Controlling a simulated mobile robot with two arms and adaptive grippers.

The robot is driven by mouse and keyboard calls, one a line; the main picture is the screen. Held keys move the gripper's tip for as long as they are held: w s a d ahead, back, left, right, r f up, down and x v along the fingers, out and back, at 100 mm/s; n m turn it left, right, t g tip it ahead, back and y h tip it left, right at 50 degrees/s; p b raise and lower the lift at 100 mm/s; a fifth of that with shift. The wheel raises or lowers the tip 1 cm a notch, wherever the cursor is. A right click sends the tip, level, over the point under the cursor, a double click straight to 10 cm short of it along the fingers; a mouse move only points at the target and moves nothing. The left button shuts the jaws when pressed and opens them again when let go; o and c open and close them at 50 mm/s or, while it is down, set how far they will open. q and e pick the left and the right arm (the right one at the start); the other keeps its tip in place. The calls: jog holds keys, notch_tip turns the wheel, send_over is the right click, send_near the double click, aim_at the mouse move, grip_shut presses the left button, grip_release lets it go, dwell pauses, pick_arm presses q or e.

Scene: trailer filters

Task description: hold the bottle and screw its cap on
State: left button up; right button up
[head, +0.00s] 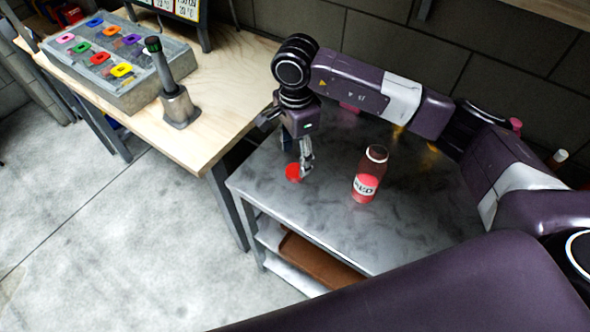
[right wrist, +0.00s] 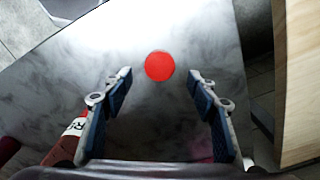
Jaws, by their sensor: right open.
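A bottle (head: 369,176) with red contents and a white label stands upright and uncapped on the metal table (head: 400,225). A round red cap (head: 293,172) lies on the table to the left of the bottle. My right gripper (head: 306,172) is just above and beside the cap. In the right wrist view my right gripper (right wrist: 160,88) is open and empty, with the cap (right wrist: 159,66) lying ahead between the lines of its fingers. Part of the bottle (right wrist: 72,140) shows at lower left there, outside the fingers. My left gripper is not in view.
A wooden table (head: 215,110) stands at the left, bearing a grey box (head: 120,65) with coloured pieces and a joystick-like handle (head: 175,90). A brown item (head: 315,262) lies on the shelf below. The metal tabletop in front of the bottle is clear.

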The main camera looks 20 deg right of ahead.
aim_at(295, 170)
notch_tip(295, 170, down, 4)
jog(key=shift+s+f+p, duration=0.1)
jog(key=shift+f+p, duration=0.1)
jog(key=shift+p, duration=0.65)
jog(key=shift+f, duration=0.3)
jog(key=shift+c, duration=0.3)
jog(key=c, duration=0.8)
